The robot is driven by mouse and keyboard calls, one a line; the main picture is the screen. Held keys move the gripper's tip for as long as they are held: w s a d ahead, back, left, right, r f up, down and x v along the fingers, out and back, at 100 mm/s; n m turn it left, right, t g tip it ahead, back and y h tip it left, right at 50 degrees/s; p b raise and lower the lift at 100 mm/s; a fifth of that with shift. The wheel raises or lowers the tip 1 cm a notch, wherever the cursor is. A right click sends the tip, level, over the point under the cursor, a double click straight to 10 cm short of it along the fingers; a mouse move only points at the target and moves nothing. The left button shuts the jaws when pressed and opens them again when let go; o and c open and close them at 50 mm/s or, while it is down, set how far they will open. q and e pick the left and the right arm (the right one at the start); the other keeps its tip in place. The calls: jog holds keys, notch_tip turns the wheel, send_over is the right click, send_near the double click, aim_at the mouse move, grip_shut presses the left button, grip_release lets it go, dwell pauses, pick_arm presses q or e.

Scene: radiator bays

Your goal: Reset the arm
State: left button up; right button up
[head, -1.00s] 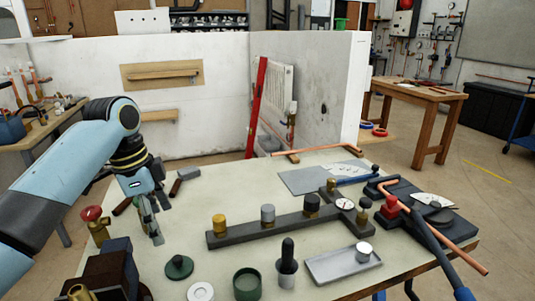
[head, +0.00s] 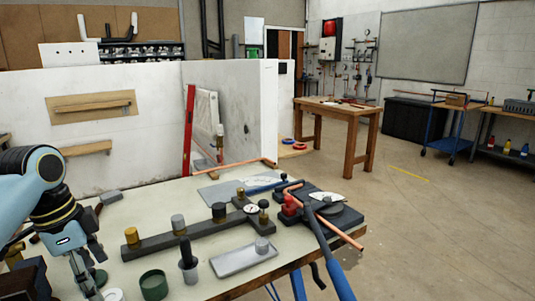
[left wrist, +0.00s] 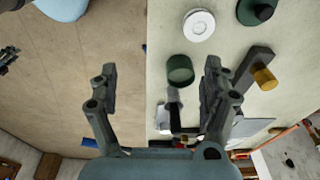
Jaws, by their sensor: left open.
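My left gripper (head: 87,272) hangs over the near left part of the workbench (head: 222,284) in the head view, at the end of my blue arm. In the left wrist view its two fingers (left wrist: 158,92) stand wide apart with nothing between them. The bench edge and the floor lie beneath them there. A green cup (left wrist: 180,69) shows beside the right finger in the left wrist view. It also stands at the front of the bench in the head view (head: 153,286). My right gripper is in neither view.
A dark bar with several knobs (head: 165,239) lies across the bench. A grey tray (head: 238,261) sits near the front edge. A copper pipe (head: 346,240) overhangs the right edge. A wooden table (head: 337,106) stands farther back, with open floor to the right.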

pick_arm(q)
jog(key=s+d+f+n+t+y, duration=0.1)
jog(key=s+f+n, duration=0.15)
jog(key=s, duration=0.35)
jog(key=s+d+f+n, duration=0.2)
jog(key=s+n, duration=0.1)
jog(key=s, duration=0.4)
jog(key=s+r+n+t+y, duration=0.15)
jog(key=s+r+n, duration=0.3)
jog(key=s, duration=0.65)
notch_tip(320, 180, down, 34)
jog(key=s+a+g+b, duration=0.1)
jog(key=s+a+b, duration=0.1)
jog(key=b, duration=0.5)
jog(key=s+f+g+b, duration=0.1)
jog(key=s+f+b, duration=0.5)
jog(key=s+f, duration=1.2)
notch_tip(320, 180, down, 4)
jog(key=shift+a+f+n, duration=0.1)
jog(key=shift+a+n, duration=0.3)
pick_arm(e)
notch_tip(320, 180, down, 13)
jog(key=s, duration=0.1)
pick_arm(q)
jog(key=shift+s+g+h, duration=0.15)
jog(key=shift+g+h, duration=0.1)
jog(key=shift+g, duration=0.1)
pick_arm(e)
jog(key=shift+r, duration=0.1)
